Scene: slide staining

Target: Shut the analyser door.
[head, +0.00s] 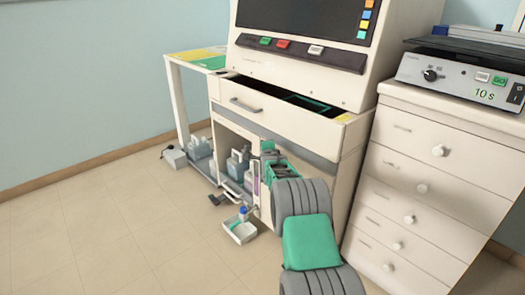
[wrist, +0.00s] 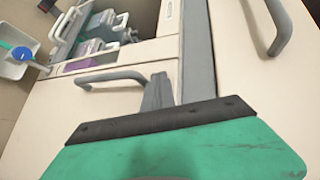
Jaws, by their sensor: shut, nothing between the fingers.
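The analyser (head: 300,60) is a tall cream machine with a dark screen. Its low front panel, which looks like the door (wrist: 50,110), has a grey bar handle (wrist: 110,77) in the wrist view. My arm hides most of this panel in the head view, so I cannot tell how far open it stands. My gripper (wrist: 158,82) is shut and empty. Its grey fingers are close to the handle's end; I cannot tell if they touch. In the head view my gripper (head: 268,152) is in front of the analyser's lower part, partly hidden by my arm.
The drawer (head: 260,112) above is pulled out. Bottles (head: 238,160) stand in the open lower compartment. A white tray (head: 240,232) with a blue-capped bottle is low in front. A drawer cabinet (head: 415,190) stands close on the right. The floor at left is clear.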

